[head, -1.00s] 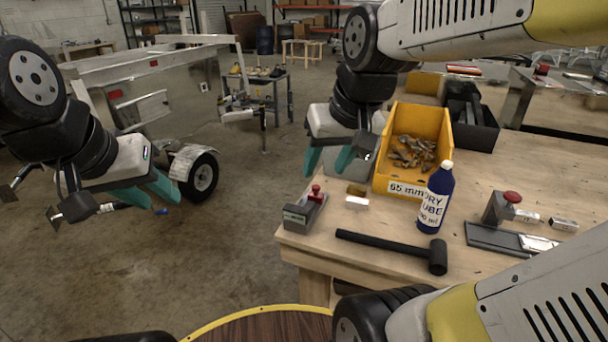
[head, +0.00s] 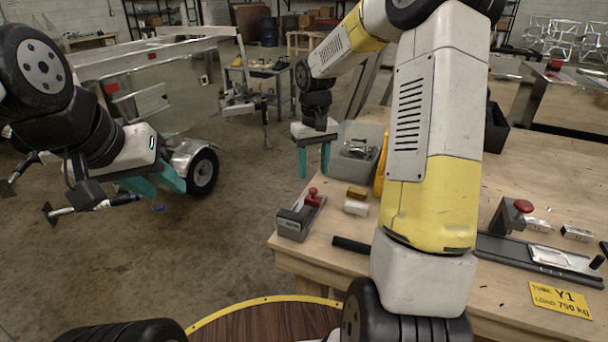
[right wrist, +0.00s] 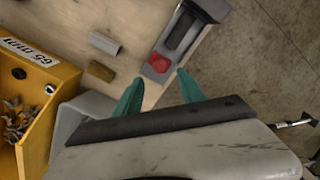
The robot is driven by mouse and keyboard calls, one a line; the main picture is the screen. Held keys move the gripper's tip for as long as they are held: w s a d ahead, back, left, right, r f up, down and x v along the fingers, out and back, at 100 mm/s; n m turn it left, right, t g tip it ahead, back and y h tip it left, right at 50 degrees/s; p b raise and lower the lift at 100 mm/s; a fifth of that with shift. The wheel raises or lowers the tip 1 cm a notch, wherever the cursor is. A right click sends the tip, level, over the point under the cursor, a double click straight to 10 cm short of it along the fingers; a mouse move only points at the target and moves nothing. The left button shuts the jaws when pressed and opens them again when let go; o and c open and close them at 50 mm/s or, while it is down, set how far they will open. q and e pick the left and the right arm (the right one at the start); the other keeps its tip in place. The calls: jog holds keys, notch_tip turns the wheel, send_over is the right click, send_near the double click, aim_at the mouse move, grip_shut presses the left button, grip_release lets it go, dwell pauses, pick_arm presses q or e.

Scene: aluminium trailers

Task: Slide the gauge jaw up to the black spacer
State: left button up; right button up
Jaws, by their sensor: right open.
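A grey slide gauge with a red-knobbed jaw (head: 512,213) and a long dark rail (head: 500,248) lies on the bench at right. A small black piece (head: 598,262) stands near the rail's right end; I cannot tell if it is the spacer. A smaller grey fixture with a red knob (head: 300,215) sits at the bench's left corner, also seen in the right wrist view (right wrist: 185,38). My right gripper (head: 314,170) is open and empty above and behind this fixture; its fingers show apart in the right wrist view (right wrist: 160,78). My left gripper (head: 158,187) is open, empty, off the bench.
A white block (head: 356,208) and a brown block (head: 357,192) lie beside the small fixture. A grey bin (head: 355,165) and a yellow bin (right wrist: 45,115) stand behind. A yellow plate (head: 559,299) lies at front right. My right arm hides much of the bench.

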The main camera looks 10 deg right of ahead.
aim_at(313, 190)
notch_tip(313, 190, down, 6)
jog(key=shift+f, duration=0.15)
jog(key=shift+c, duration=0.2)
grip_shut()
dwell(1.4)
